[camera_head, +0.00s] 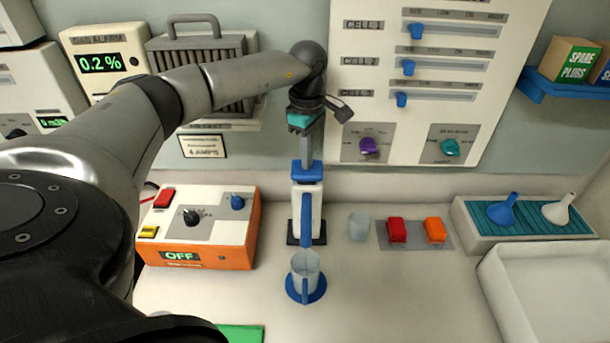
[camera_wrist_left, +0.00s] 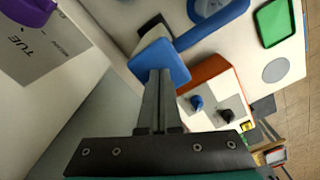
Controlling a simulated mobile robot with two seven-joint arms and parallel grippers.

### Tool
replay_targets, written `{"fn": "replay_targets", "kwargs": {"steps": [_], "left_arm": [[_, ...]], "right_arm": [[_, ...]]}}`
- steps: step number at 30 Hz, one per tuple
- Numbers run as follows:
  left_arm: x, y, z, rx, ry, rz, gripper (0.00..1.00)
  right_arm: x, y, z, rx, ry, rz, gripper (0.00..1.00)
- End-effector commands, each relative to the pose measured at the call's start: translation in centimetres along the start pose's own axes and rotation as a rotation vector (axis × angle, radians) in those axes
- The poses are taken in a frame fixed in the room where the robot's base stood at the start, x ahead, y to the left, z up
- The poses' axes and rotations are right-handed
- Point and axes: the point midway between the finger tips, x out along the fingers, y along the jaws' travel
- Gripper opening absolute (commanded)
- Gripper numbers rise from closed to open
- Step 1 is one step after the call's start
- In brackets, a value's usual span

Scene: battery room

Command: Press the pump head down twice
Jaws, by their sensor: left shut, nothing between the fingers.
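The pump bottle (camera_head: 301,200) stands upright on a dark base against the back of the counter, with a blue pump head (camera_head: 307,173) and a long blue spout (camera_head: 306,222) toward me. A clear cup (camera_head: 305,265) on a blue coaster (camera_head: 306,291) stands below the spout's end. My left gripper (camera_head: 308,158) points down, shut and empty, its tips at the top of the pump head. In the left wrist view the shut fingers (camera_wrist_left: 160,75) overlap the blue head (camera_wrist_left: 158,60); whether they touch or press it I cannot tell. My right gripper is not in view.
An orange-sided control box (camera_head: 200,228) marked OFF stands left of the pump. A second clear cup (camera_head: 360,226) and red and orange switches (camera_head: 416,231) are at the right. A funnel tray (camera_head: 520,216) and a white basin (camera_head: 550,285) lie farther right. The slider panel (camera_head: 430,80) is behind.

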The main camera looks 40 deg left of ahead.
Motion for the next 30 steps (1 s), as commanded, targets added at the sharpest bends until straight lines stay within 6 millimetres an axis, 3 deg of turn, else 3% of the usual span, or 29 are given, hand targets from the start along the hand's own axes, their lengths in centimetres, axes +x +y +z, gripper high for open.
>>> {"fn": "replay_targets", "kwargs": {"steps": [8,16,30], "left_arm": [[1.3,-0.1,0.1,0.001,0.001,-0.004,0.00],[1.1,-0.1,0.1,0.002,0.001,-0.004,0.00],[-1.5,-0.1,0.1,0.001,0.000,-0.003,0.00]], "right_arm": [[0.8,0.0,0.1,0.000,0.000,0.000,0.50],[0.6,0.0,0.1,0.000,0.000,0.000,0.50],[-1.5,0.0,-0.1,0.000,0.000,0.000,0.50]]}}
